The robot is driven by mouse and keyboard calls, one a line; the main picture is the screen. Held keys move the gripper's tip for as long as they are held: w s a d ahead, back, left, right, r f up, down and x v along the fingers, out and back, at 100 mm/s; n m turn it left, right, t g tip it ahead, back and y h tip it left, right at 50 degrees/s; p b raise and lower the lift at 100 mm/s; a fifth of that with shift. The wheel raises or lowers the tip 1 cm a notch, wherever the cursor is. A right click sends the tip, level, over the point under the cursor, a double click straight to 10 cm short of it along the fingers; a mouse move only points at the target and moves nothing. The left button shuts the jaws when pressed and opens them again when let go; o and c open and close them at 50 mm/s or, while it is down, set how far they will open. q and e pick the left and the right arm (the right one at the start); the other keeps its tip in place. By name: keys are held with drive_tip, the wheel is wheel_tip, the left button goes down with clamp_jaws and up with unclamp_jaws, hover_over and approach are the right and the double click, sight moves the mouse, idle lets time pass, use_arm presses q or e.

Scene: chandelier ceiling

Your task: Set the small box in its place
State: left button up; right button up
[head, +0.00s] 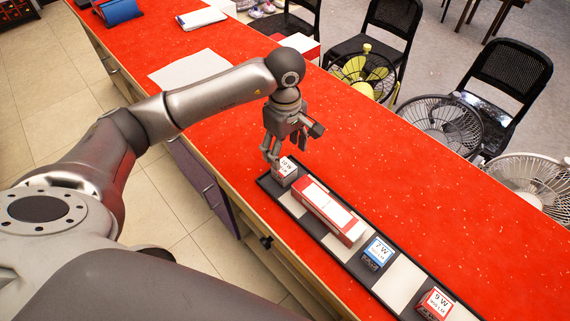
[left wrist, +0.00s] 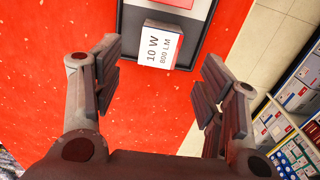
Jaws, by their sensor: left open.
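A small white and red box marked 10 W, 800 LM (head: 285,171) is at the far-left end of a long black tray (head: 353,262). It also shows in the left wrist view (left wrist: 159,46), turned slightly against the tray's end and overlapping the rim there. Whether it sits flat on the tray floor is hard to tell. My left gripper (head: 272,157) is just above and beside this box. In the left wrist view its fingers (left wrist: 160,85) are spread wide with nothing between the tips, and the box lies beyond them. My right gripper is not in view.
The tray also holds a long red and white box (head: 328,211), a blue 7 W box (head: 377,253) and a red 9 W box (head: 434,304), with pale bare patches between. The red counter (head: 400,180) is clear behind it. Fans (head: 437,122) and chairs stand beyond.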

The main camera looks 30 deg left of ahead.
sight(285, 167)
use_arm(q)
drive_tip(key=shift+r+b, duration=0.3)
drive_tip(key=shift+r, duration=1.7)
